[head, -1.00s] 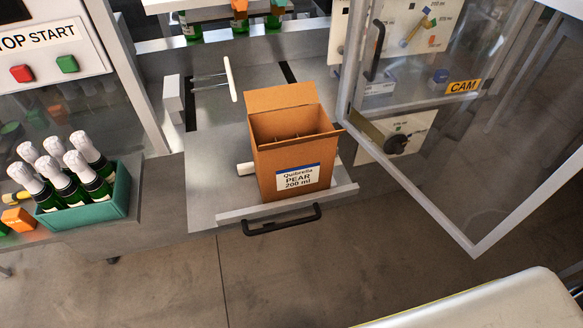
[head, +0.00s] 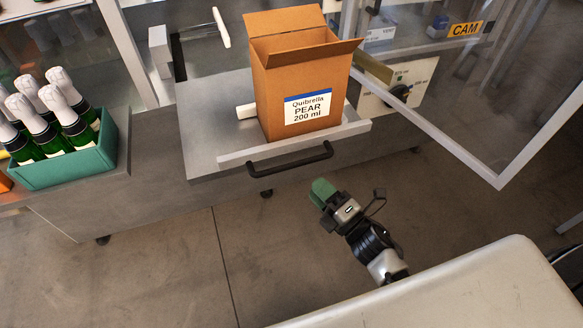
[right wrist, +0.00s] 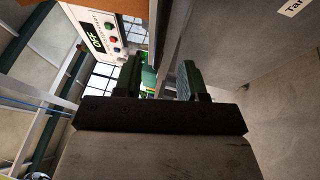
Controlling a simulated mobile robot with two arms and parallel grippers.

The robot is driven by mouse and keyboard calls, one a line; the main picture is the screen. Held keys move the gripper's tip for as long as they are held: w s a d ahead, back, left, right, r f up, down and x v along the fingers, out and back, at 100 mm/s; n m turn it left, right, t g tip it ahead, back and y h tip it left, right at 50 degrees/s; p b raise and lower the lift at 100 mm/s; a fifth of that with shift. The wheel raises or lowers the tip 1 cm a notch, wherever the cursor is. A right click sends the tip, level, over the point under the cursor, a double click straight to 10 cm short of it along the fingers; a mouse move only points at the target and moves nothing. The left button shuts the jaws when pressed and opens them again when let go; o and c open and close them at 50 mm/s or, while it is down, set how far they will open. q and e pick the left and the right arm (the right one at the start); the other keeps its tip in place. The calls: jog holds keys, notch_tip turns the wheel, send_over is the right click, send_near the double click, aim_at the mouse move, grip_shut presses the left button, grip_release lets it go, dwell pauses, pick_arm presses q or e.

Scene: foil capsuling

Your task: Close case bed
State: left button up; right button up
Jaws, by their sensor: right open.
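The case bed (head: 205,135) is a grey metal tray, pulled out from the machine, with a raised front lip and a black bar handle (head: 290,160). An open cardboard case (head: 280,97), labelled Quibrella PEAR 200 ml, stands upright on it. My right gripper (head: 322,192) has green fingers and is below and to the right of the handle in the head view, apart from it. In the right wrist view my right gripper (right wrist: 158,82) is open, with nothing seen between its fingers. My left gripper is not in view.
A teal crate (head: 75,168) of foil-topped green bottles stands on the ledge at the left. A framed clear door (head: 455,150) with a CAM label hangs open at the right. A white surface (head: 470,290) fills the lower right. Bare floor lies below the bed.

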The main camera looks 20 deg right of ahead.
aim_at(294, 163)
jog(key=p+x, duration=0.1)
jog(key=x, duration=0.8)
jog(key=shift+w, duration=0.1)
jog(key=shift+c, duration=0.5)
grip_shut()
